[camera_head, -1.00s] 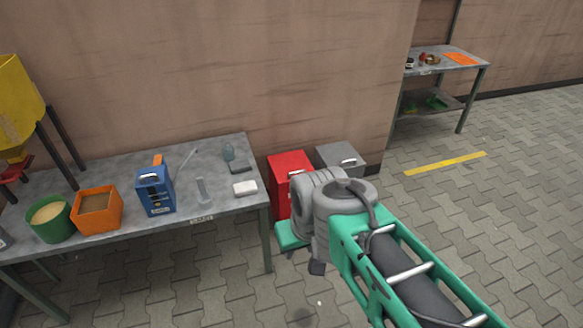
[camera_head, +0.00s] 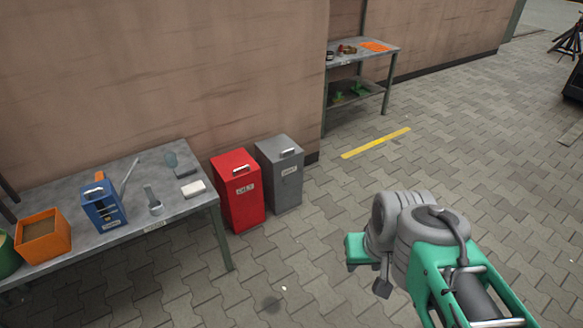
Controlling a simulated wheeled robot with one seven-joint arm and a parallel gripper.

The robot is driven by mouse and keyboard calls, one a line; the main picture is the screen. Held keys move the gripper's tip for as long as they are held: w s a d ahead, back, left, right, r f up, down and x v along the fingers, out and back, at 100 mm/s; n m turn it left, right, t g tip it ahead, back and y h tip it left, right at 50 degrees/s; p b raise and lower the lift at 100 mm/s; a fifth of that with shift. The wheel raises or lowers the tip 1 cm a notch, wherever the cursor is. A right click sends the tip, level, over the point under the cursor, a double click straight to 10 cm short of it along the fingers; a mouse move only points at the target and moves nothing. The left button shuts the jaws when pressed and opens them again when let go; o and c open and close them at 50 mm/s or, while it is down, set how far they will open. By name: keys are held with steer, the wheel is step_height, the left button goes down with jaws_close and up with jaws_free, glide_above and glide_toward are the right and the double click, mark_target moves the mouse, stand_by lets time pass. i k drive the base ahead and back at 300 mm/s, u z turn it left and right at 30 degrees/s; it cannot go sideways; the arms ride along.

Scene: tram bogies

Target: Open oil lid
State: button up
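A red bin (camera_head: 238,205) stands on the floor at the right end of the near table, with a flat closed top, a pale handle and a white label too small to read surely. A grey bin (camera_head: 283,188) of similar shape stands beside it on the right, also closed with a handle and a label. I cannot tell for certain which lid is the oil one. My gripper (camera_head: 382,288) is at the lower right, at the end of my grey and green arm, apart from both bins. Its fingers are not clear enough to show their opening.
The near metal table (camera_head: 112,238) holds a blue container (camera_head: 103,208), an orange box (camera_head: 42,238) and small items. Another table (camera_head: 360,58) stands farther back. A yellow floor stripe (camera_head: 376,143) lies behind my arm. Paved floor is free in front of the bins.

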mark_target(232, 165)
steer(key=z, duration=0.2)
steer(key=i, duration=1.1)
steer(key=u, duration=0.35)
steer(key=i, duration=1)
steer(key=u, duration=1.4)
steer(key=i, duration=0.7)
steer(key=u, duration=0.7)
